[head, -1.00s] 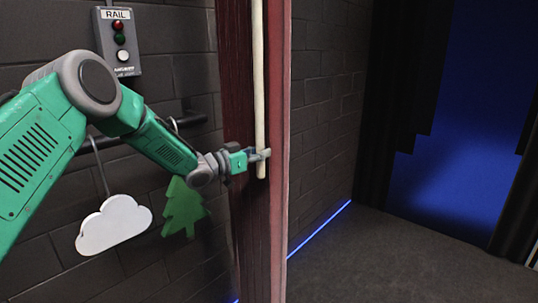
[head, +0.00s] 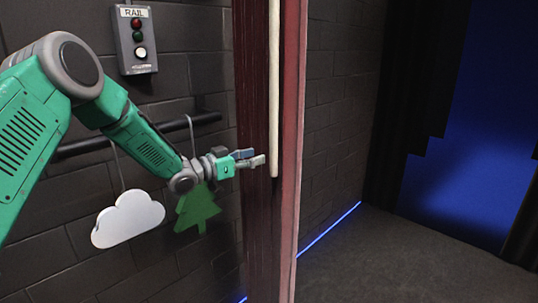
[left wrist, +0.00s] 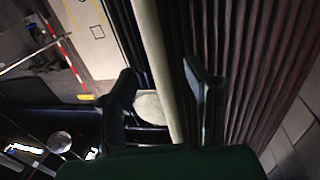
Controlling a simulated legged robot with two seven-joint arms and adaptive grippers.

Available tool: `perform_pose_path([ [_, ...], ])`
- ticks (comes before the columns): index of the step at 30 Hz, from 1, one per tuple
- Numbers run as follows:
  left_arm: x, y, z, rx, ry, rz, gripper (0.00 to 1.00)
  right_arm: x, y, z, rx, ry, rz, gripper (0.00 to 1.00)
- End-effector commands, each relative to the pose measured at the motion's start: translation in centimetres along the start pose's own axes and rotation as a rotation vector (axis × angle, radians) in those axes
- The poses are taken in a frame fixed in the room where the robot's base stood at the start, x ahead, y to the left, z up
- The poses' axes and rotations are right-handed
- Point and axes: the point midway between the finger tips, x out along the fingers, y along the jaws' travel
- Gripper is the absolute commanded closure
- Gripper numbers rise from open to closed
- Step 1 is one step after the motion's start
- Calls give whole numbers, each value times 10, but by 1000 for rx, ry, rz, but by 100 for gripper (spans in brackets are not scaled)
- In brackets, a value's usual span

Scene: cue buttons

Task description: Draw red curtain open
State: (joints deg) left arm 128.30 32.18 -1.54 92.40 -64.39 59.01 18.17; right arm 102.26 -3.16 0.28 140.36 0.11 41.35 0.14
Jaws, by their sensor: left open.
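The red curtain (head: 256,235) is gathered into a narrow dark red upright bundle in the middle of the head view. Its folds (left wrist: 262,50) fill the right of the left wrist view. A pale rod (head: 274,90) hangs upright along its front, its lower end near my gripper's height. My left gripper (head: 254,157) is open and empty, just left of the rod's lower end, with a small gap in the head view. In the left wrist view the rod (left wrist: 157,55) lines up between the two fingers. My right gripper is not in view.
A grey RAIL button box (head: 136,40) is on the dark brick wall. A white cloud (head: 128,219) and a green tree (head: 197,209) hang from a dark bar (head: 85,146) behind my left arm. Open floor (head: 380,260) lies right of the curtain.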

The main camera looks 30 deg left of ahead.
Motion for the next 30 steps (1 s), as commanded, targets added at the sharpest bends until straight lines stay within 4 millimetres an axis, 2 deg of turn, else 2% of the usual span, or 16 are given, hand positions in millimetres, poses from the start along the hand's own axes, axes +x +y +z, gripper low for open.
perform_pose_path([
  [3,-24,-2,0,-3,1,-3,57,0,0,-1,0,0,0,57],
  [9,-50,-3,2,-3,-1,-2,57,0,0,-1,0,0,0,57],
  [15,-56,-2,2,-1,-1,-2,57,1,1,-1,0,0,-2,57],
  [30,-56,-3,2,-2,-1,-2,57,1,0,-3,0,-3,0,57],
])
